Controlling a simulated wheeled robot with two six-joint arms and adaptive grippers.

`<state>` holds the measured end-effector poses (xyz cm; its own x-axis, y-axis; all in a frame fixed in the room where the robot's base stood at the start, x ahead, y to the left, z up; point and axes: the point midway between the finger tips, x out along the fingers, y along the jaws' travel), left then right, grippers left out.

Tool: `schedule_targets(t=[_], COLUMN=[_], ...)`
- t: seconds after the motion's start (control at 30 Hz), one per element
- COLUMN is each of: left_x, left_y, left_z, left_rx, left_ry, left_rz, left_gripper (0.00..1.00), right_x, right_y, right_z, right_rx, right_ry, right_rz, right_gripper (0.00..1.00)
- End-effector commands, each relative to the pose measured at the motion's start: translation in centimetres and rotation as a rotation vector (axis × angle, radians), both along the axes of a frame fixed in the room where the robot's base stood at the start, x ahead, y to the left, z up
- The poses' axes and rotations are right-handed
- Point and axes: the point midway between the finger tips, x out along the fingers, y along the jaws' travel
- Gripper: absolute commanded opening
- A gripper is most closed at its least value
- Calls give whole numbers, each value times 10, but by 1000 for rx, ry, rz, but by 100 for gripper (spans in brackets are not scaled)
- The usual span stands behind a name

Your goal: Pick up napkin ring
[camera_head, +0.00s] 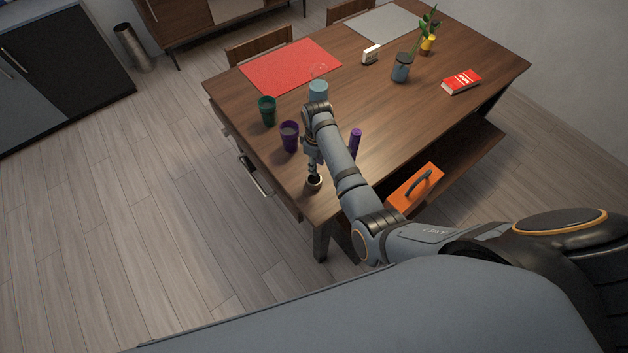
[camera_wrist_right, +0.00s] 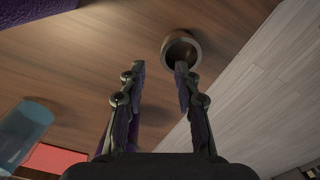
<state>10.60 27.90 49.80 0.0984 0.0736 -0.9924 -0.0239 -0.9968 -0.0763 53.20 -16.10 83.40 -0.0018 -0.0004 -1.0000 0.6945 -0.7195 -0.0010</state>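The napkin ring (camera_head: 314,183) is a small dark brown ring at the near left corner of the wooden table. In the right wrist view the napkin ring (camera_wrist_right: 181,49) lies just beyond the right-hand fingertip, close to the table's edge. My right gripper (camera_head: 313,174) points down right above the ring in the head view. In the right wrist view my right gripper (camera_wrist_right: 160,69) is open, with nothing between its fingers. The ring is off to the right of the gap; I cannot tell whether the fingertip touches it. My left gripper is not in view.
Purple (camera_head: 289,137) and green (camera_head: 267,111) cups stand along the left edge, with a light blue cup (camera_head: 318,91) farther back. A purple object (camera_head: 355,142) stands right of my arm. A red placemat (camera_head: 285,65) and red book (camera_head: 461,83) lie farther off. An orange toolbox (camera_head: 414,188) sits lower.

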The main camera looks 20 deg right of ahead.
Motion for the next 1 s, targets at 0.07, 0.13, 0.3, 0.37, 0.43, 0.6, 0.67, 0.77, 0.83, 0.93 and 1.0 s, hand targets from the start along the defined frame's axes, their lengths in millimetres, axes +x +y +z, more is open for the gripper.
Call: schedule_targets(t=[0.07, 0.13, 0.3, 0.37, 0.43, 0.6, 0.67, 0.77, 0.83, 0.93, 1.0], left_x=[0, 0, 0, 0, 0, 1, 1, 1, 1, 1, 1], left_y=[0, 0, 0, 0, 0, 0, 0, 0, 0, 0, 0], left_z=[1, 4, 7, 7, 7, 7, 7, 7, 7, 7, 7], left_rx=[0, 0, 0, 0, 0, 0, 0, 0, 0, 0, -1], left_ry=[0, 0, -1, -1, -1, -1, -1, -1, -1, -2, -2], left_rz=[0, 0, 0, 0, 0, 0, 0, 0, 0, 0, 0], left_gripper=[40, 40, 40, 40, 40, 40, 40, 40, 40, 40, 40], right_x=[0, -3, -7, -6, -6, -6, -6, -6, -6, -6, -6], right_y=[0, -1, -1, -1, -1, -1, -1, -1, -1, -1, -1], right_z=[-1, -8, -39, -46, -51, -52, -52, -52, -52, -52, -52], right_rx=[0, 0, 1, 0, 1, 1, 1, 1, 1, 1, 1], right_ry=[0, 3, 4, 1, -1, -1, -1, -1, -1, -1, -1], right_rz=[0, -1, -1, -1, -1, -1, -1, -1, -1, -1, -1], right_gripper=[32, 32, 32, 32, 32, 32, 31, 17, 8, 0, 0])
